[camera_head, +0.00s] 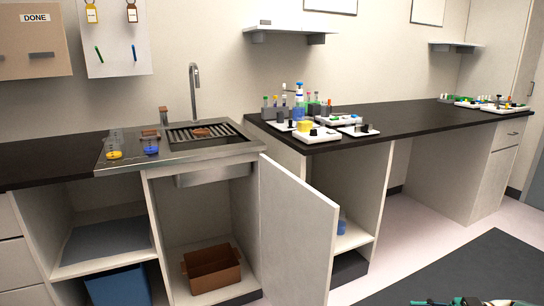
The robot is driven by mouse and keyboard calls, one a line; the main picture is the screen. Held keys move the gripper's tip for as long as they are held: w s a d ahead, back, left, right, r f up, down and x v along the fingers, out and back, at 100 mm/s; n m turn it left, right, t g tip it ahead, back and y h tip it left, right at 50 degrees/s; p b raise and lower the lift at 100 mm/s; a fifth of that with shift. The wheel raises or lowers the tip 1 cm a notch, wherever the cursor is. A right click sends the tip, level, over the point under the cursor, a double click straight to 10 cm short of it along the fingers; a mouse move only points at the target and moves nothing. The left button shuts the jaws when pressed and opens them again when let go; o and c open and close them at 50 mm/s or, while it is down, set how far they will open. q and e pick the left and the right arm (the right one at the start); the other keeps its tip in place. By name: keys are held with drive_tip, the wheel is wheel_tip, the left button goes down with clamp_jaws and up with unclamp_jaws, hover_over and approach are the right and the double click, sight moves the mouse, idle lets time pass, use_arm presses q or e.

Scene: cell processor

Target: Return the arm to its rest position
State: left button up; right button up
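No gripper shows clearly in the head view. A small teal and white piece (470,301) shows at the bottom right edge, mostly cut off, and I cannot tell what it is.
A sink (212,132) with a tall tap stands in the counter at left. An open cabinet door (297,225) juts out below. A brown bin (211,271) and blue box (118,287) stand inside. Lab items crowd the black counter (398,121). A dark mat (478,262) covers floor at right.

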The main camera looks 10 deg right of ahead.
drive_tip(key=w+a+r+g+y, duration=0.15)
drive_tip(key=w+a, duration=0.25)
drive_tip(key=a, duration=0.6)
drive_tip(key=w+a+r+y, duration=0.1)
drive_tip(key=w+a+y, duration=0.2)
drive_tip(key=a, duration=0.7)
drive_tip(key=w+a+f+m+t+h, duration=0.5)
drive_tip(key=a+f+m+t+h, duration=0.4)
drive_tip(key=a+f+m, duration=0.35)
drive_tip(key=s+a+f+m+g+h, duration=0.1)
drive_tip(key=s+f+m+g+h, duration=0.35)
drive_tip(key=f, duration=0.65)
drive_tip(key=s+d+f+g+h, duration=0.15)
drive_tip(key=s+f+g, duration=0.3)
drive_tip(key=s, duration=0.75)
drive_tip(key=s+d+f+g+h, duration=0.1)
drive_tip(key=s+f+g+h, duration=0.3)
drive_tip(key=s, duration=0.7)
use_arm(q)
wheel_tip(320, 180, up, 23)
drive_tip(key=p, duration=2.3)
drive_tip(key=shift+s+r, duration=0.2)
drive_tip(key=shift+s, duration=0.25)
use_arm(e)
wheel_tip(320, 180, up, 22)
drive_tip(key=y, duration=0.1)
drive_tip(key=shift+d+r+n, duration=0.2)
drive_tip(key=shift+n, duration=0.2)
